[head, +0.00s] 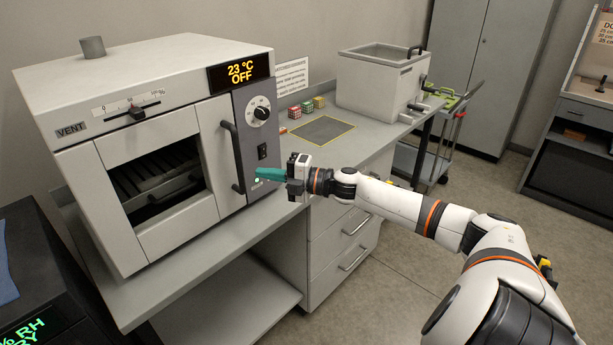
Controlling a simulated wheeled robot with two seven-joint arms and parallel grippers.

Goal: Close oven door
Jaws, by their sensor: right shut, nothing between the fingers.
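The oven (145,70) is a white box on the bench at the left, its display reading "23 °C OFF". Its door (180,230) has a wide window showing dark racks inside. The door looks flush, or nearly so, with the oven front; I cannot tell whether a small gap is left. The dark vertical door handle (232,157) stands at the door's right edge. My right gripper (260,179), with teal fingers, is shut and empty. It points left in front of the lower control panel, right of the handle's lower end, seemingly apart from it. My left gripper is not in view.
The grey bench (240,228) runs under the oven. Small coloured blocks (306,107) and a dark outlined mat (322,130) lie behind my gripper. A grey lidded tank (375,90) stands further back. A dark device (40,270) is at lower left.

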